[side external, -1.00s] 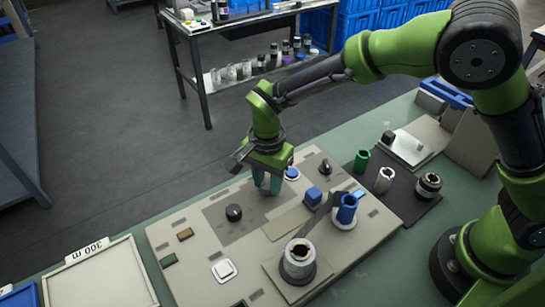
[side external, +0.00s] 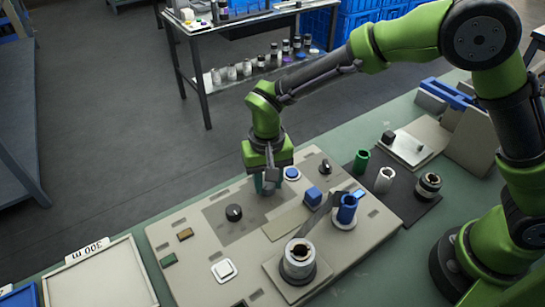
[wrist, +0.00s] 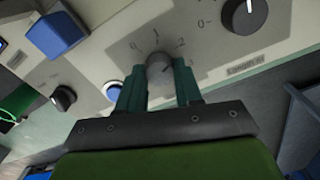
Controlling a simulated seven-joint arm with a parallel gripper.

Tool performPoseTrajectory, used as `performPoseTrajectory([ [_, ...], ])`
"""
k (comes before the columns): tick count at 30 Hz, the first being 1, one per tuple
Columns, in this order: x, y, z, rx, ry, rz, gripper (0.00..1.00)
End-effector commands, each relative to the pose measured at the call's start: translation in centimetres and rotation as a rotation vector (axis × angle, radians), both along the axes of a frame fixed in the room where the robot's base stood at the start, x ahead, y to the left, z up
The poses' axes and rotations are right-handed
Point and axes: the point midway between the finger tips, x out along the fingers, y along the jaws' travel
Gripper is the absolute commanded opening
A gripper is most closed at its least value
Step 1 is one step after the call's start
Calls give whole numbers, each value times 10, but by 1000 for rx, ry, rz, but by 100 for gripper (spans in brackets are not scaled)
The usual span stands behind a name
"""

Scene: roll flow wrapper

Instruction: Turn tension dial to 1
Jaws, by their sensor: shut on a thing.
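A grey round dial knob (wrist: 159,66) stands on the beige panel (side external: 190,232), with a printed scale of numbers around it in the wrist view. The marks 0, 1 and 2 can be made out above it. My gripper (wrist: 159,73) is shut on this knob, with one green finger on each side. In the side view my gripper (side external: 268,186) points down at the panel and hides the knob. I cannot tell clearly which number the knob's pointer faces.
A black dial (side external: 234,212) and a black knob (side external: 325,167) stand on either side of my gripper. A blue button (side external: 291,174) is close beside it. A blue block (side external: 313,195), a blue roll (side external: 347,208) and a white roll (side external: 299,258) stand nearer the front.

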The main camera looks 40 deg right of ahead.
Motion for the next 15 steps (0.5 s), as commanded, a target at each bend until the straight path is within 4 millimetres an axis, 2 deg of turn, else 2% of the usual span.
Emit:
performPoseTrajectory([
  [15,0,0,1,1,1,460,4],
])
